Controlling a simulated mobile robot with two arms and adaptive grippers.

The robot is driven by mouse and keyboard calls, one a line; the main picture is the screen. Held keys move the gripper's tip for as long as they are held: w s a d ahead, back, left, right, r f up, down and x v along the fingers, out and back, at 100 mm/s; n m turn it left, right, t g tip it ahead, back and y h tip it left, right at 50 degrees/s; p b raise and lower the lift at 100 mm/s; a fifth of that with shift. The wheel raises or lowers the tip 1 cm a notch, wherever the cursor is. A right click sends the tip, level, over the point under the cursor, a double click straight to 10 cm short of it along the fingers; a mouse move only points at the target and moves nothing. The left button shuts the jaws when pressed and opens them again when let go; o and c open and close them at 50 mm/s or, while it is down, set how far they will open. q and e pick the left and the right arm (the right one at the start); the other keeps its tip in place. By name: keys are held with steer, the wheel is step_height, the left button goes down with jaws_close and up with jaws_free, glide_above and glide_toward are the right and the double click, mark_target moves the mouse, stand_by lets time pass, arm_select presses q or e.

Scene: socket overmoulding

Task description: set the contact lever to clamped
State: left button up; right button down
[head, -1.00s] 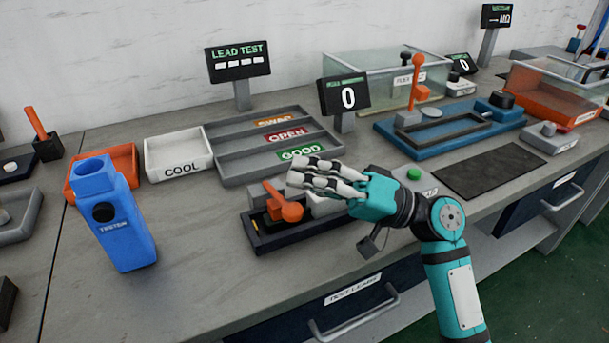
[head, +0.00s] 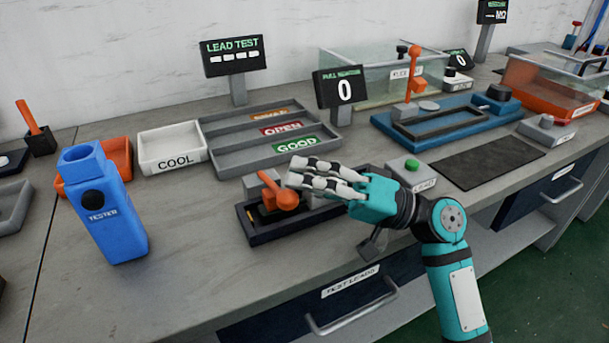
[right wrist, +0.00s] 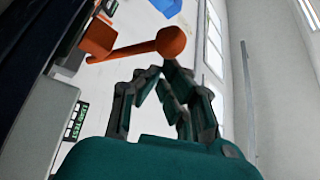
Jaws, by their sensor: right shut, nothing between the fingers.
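The contact lever (head: 286,200) is orange with a round ball knob. It stands on a dark base (head: 262,232) on the grey bench, its arm leaning from upper left down to the knob at lower right. My right gripper (head: 293,172) is shut and empty, just above and beside the knob in the head view, partly covering the fixture's right side. In the right wrist view the knob (right wrist: 172,41) shows just beyond my fingertips (right wrist: 160,72), with the orange arm running left. I cannot tell whether they touch. My left gripper is out of view.
A blue tester (head: 105,215) stands at left. A white COOL tray (head: 172,150) and a grey sorting tray (head: 225,152) lie behind the lever. A counter display (head: 340,88), a green button (head: 411,164) and a blue fixture (head: 450,118) are close by. Bare bench lies left of the lever base.

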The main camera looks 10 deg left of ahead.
steer(key=v, duration=1.2)
